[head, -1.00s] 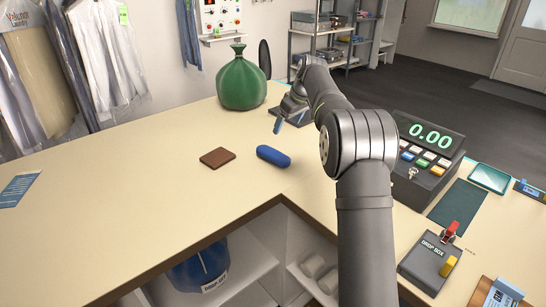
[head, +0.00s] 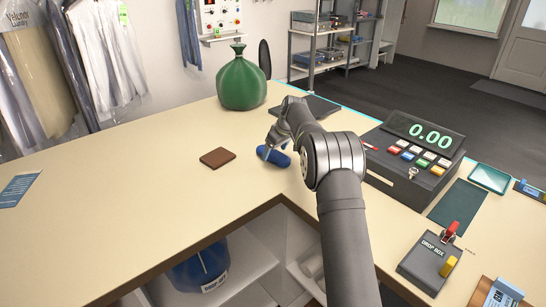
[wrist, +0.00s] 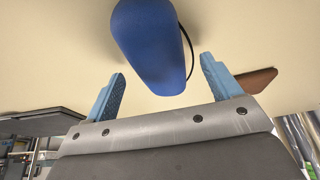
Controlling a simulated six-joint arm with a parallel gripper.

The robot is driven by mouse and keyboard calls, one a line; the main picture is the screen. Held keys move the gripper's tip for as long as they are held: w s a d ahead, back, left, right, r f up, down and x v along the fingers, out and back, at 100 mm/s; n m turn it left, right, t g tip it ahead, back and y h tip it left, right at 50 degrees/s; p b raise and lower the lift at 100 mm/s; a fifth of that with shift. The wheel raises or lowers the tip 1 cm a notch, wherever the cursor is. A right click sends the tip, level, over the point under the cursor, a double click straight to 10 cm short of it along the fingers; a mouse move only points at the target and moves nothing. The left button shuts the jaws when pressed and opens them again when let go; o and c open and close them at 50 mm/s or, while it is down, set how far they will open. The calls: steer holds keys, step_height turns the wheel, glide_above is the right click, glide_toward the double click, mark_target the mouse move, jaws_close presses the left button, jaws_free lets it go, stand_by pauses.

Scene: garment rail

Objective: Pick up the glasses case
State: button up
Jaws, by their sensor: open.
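The blue glasses case (head: 272,157) lies on the cream counter, partly covered by my gripper in the head view. It is rounded and elongated. In the wrist view the case (wrist: 150,40) fills the top middle, its near end reaching between the two blue fingers. A thin dark curved line runs along its right side. My gripper (wrist: 163,70) is open, with one finger on each side of the case's near end and a visible gap to each. In the head view my gripper (head: 276,146) is right at the case.
A brown wallet-like square (head: 217,158) lies just left of the case. A green tied sack (head: 242,82) stands behind. A cash register (head: 415,155) stands to the right, and a drop box switch unit (head: 430,260) at front right. The counter's left part is mostly clear.

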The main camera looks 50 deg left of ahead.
steer(key=shift+x, duration=0.95)
steer(key=c, duration=1.1)
steer(key=shift+r, duration=0.1)
